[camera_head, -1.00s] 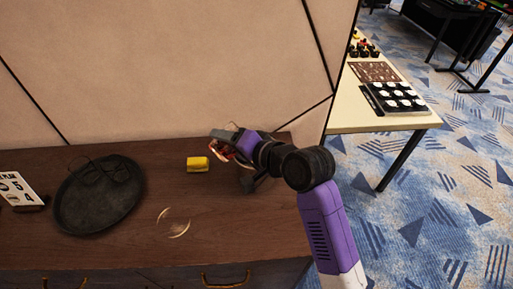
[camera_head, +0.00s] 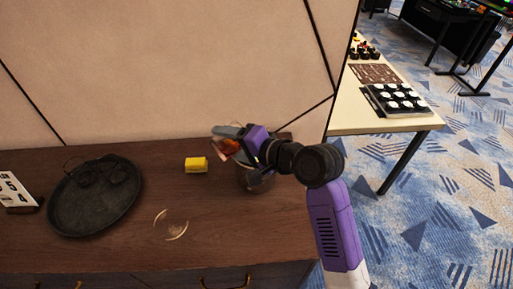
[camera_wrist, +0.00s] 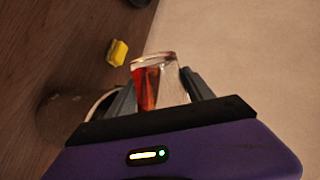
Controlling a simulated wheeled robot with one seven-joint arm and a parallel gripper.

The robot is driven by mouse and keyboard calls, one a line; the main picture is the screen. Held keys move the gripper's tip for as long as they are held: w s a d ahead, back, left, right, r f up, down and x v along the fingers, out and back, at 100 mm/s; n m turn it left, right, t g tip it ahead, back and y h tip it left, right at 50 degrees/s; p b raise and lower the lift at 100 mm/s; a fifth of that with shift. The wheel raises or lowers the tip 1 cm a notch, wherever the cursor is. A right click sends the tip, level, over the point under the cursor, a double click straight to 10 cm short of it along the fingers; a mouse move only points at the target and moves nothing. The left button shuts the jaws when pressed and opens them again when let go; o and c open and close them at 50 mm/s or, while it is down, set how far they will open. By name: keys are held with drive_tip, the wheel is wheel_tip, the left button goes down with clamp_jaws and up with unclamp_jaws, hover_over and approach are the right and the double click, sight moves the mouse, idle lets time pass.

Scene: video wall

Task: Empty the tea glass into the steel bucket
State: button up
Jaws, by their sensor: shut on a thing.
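My gripper (camera_head: 228,141) is shut on the tea glass (camera_wrist: 158,82), held above the brown wooden top. The clear glass is tilted well over, and red-brown tea (camera_wrist: 146,86) lies along its left side in the wrist view. In the head view the tea glass (camera_head: 229,149) shows as a reddish patch, partly hidden by the fingers. The steel bucket (camera_head: 257,184) stands on the wooden top below and slightly right of the gripper, partly covered by my arm. In the wrist view the bucket (camera_wrist: 62,120) is at lower left, partly hidden by the gripper body.
A yellow block (camera_head: 196,165) lies left of the bucket. A clear glass dish (camera_head: 171,225) sits nearer the front. A dark round tray (camera_head: 95,205) and a number card (camera_head: 14,192) are at left. A beige wall panel (camera_head: 170,70) rises close behind.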

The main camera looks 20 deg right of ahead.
drive_tip(key=shift+w+d+r+m+y+b, duration=0.1)
drive_tip(key=shift+d+r+m+y+b, duration=0.15)
drive_tip(key=shift+d+b, duration=0.15)
drive_tip(key=shift+w+d+r+m+y+b, duration=0.15)
drive_tip(key=shift+d+m+b, duration=0.1)
drive_tip(key=shift+d, duration=0.15)
idle(0.4)
drive_tip(key=shift+s+d+f+m+y, duration=0.1)
drive_tip(key=shift+f+m+y, duration=0.3)
drive_tip(key=shift+m, duration=0.2)
idle(0.4)
drive_tip(key=shift+r, duration=0.1)
drive_tip(key=shift+d+r+m+y+p, duration=0.25)
drive_tip(key=shift+m+y+p, duration=0.15)
drive_tip(key=shift+m+p, duration=0.1)
